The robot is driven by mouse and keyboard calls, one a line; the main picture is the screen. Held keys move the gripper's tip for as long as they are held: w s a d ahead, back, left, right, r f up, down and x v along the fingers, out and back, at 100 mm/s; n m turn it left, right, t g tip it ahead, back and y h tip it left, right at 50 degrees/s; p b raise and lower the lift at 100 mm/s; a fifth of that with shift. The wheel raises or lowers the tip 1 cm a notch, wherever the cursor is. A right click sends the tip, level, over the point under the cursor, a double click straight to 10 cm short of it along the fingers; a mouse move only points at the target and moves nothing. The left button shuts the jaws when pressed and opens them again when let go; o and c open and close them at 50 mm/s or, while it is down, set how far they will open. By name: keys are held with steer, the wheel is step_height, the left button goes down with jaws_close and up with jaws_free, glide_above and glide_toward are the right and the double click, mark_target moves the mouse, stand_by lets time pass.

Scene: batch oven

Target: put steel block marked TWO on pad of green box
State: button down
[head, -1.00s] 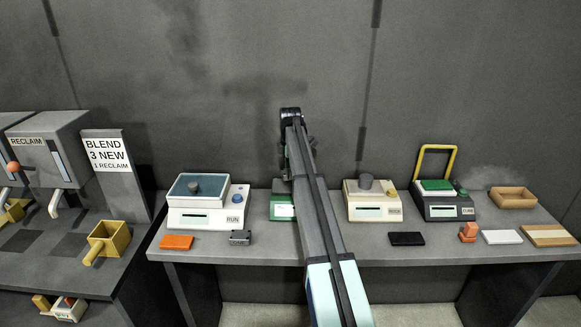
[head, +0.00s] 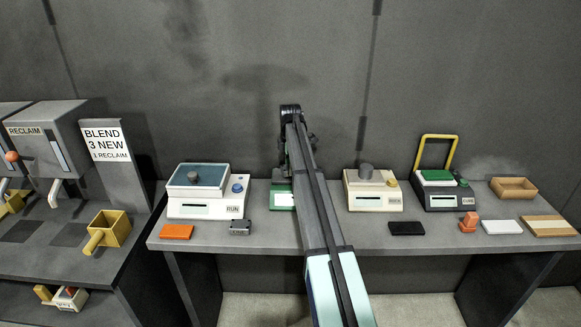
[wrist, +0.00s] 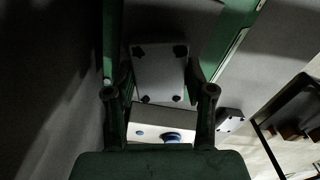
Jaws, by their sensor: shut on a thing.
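My gripper (wrist: 160,78) is shut on a pale grey steel block (wrist: 160,68) with dark corner spots. The block sits between the two fingers in the wrist view. Its marking cannot be read. Green surfaces show on both sides of it, and I cannot tell whether the block touches them. The green box (head: 282,198) stands on the bench in the head view, mostly hidden behind my arm. Its pad cannot be made out. The gripper end is at the green box in the head view, largely hidden by the arm.
The RUN box (head: 204,208) stands left of the green box, with a second steel block (head: 240,228) in front. It also shows in the wrist view (wrist: 229,120). A beige box (head: 374,203) and a dark box with a yellow handle (head: 442,204) stand to the right.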

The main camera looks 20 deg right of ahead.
steer(key=shift+f, duration=0.5)
stand_by(0.3)
steer(key=shift+c, duration=1.6)
jaws_free()
step_height(320, 180, up, 12)
